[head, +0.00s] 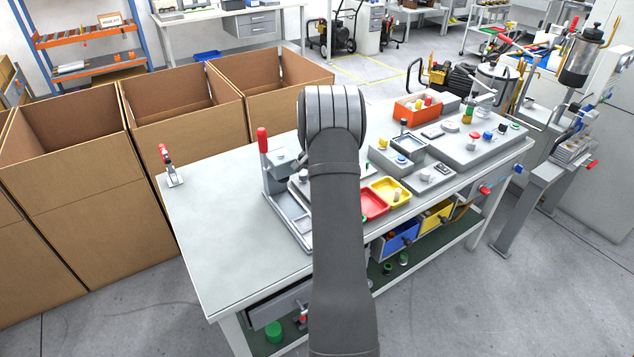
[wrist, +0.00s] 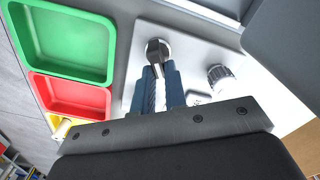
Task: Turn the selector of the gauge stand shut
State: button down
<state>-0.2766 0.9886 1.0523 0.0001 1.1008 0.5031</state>
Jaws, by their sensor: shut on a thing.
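In the wrist view, the selector (wrist: 155,47) is a dark lever on a round metal base, set on a pale plate of the gauge stand (wrist: 141,100). My gripper (wrist: 158,72) has blue-grey fingers, closed around the near end of the selector's lever. A ribbed silver knob (wrist: 218,76) stands on the same plate to the right, apart from the fingers. The selector's exact angle is hard to judge. In the head view my own arm hides the gripper and the selector.
A green tray (wrist: 65,40) and a red tray (wrist: 70,94) lie left of the plate. In the head view, a red-handled lever fixture (head: 264,142) stands left of my arm, and a yellow tray (head: 384,185) lies right.

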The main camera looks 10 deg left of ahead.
jog(key=shift+m, duration=0.3)
jog(key=c, duration=1.5)
grip_release()
jog(key=shift+o, duration=0.2)
notch_tip(320, 180, up, 17)
jog(key=shift+r, duration=0.2)
